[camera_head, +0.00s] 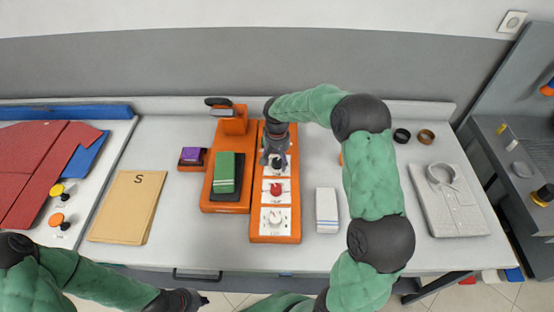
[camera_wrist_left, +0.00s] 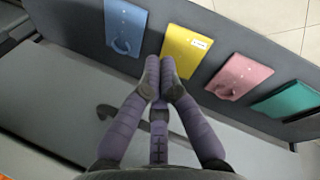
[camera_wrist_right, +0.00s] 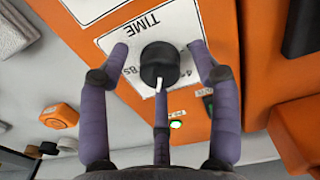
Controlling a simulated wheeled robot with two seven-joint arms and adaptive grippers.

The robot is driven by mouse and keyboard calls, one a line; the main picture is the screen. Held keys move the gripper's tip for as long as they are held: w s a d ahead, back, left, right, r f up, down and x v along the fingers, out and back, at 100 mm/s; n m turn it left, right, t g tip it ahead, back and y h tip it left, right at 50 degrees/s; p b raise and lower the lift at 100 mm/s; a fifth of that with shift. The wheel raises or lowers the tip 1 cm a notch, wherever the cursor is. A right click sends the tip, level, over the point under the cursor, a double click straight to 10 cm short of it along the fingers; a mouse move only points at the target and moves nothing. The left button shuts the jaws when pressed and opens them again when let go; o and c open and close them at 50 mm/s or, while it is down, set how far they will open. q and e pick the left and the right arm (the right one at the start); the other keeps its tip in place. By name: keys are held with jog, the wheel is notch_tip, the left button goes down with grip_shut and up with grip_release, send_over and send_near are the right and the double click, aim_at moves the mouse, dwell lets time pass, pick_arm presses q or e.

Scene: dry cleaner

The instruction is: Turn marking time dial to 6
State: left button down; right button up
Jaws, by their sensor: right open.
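The TIME dial is a black knob (camera_wrist_right: 160,63) with a white pointer, on a white plate of the orange panel (camera_head: 258,207). In the right wrist view its label is upside down and the pointer points down, towards the third finger. Digits like 8 and 4 show left and right of the pointer; the marking at its tip is unclear. My right gripper (camera_wrist_right: 160,75) is open, with fingers around the knob and gaps at the left and right. My left gripper (camera_wrist_left: 160,82) is empty, fingertips together, low at the front in the head view (camera_head: 196,300).
The panel also carries a red knob (camera_head: 276,189) and a white knob (camera_head: 275,217). An orange press with a green folded cloth (camera_head: 224,171) stands left of it. A white folded cloth (camera_head: 327,210) lies to its right. A cardboard-coloured folder (camera_head: 128,206) lies further left.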

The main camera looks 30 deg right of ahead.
aim_at(277, 160)
notch_tip(277, 160, up, 12)
dwell(0.6)
